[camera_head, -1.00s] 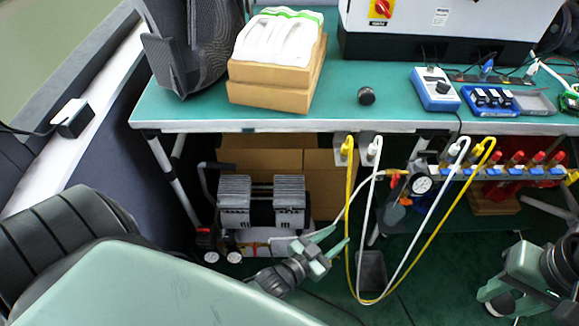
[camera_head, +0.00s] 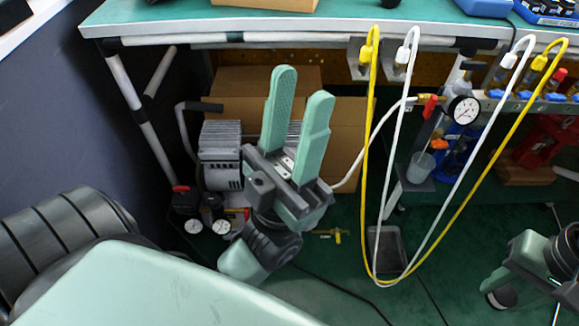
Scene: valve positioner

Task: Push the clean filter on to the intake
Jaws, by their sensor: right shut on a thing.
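The compressor (camera_head: 220,155), with grey ribbed heads, stands under the bench at left centre. My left gripper (camera_head: 301,86) is open and empty in front of its right part, fingers pointing up. It hides the right head; I cannot make out the intake. My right gripper (camera_head: 490,286) is low at the right edge, shut on a small dark round piece (camera_head: 502,298) with a pale edge. This may be the clean filter, but it is mostly covered and too small to be sure. It is well apart from the compressor.
Yellow (camera_head: 366,180) and white (camera_head: 384,180) hoses hang in loops right of my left gripper. A pressure gauge (camera_head: 464,110) sits on the line under the bench (camera_head: 285,27). Cardboard boxes (camera_head: 345,130) stand behind. A dark tray (camera_head: 388,250) lies on the green floor.

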